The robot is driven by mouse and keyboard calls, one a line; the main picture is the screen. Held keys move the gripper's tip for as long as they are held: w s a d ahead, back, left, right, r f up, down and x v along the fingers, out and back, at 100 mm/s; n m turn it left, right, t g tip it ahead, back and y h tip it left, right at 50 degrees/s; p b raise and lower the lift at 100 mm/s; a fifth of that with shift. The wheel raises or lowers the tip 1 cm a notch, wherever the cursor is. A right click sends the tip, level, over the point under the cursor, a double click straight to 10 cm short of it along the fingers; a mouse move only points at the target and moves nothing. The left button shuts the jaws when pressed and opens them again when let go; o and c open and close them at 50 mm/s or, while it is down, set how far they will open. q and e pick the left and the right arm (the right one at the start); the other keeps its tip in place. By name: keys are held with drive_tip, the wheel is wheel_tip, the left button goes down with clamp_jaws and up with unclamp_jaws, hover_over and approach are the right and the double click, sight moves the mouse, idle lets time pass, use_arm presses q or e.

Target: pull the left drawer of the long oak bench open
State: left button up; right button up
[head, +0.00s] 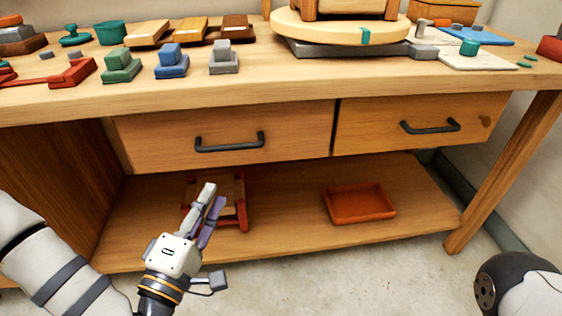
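The long oak bench (300,98) fills the view, with two drawers side by side under its top. The left drawer (160,135) has a plain oak front with a black bar handle (230,142) and looks shut. The right drawer (370,120) has a similar black handle (430,126) and also looks shut. My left gripper (213,200) points up, below the left drawer's handle in the picture and apart from it. Its grey and purplish fingers overlap in this view, so their opening is unclear. Nothing shows in its grip. My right gripper is out of view.
On the lower shelf (290,222) are an orange tray (360,203) and a red-framed wooden item (242,205), partly hidden by my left gripper. Blocks, a round board (340,30) and other items crowd the top. A bench leg (500,175) stands at right.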

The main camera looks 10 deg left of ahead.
sight(228, 150)
use_arm(q)
drive_tip(key=w+r, duration=0.1)
drive_tip(key=w, duration=0.3)
drive_tip(key=w+r, duration=0.1)
drive_tip(key=w, duration=0.3)
drive_tip(key=w+r, duration=0.1)
drive_tip(key=w, duration=0.3)
drive_tip(key=shift+w+d, duration=0.1)
drive_tip(key=shift+d, duration=0.3)
clamp_jaws()
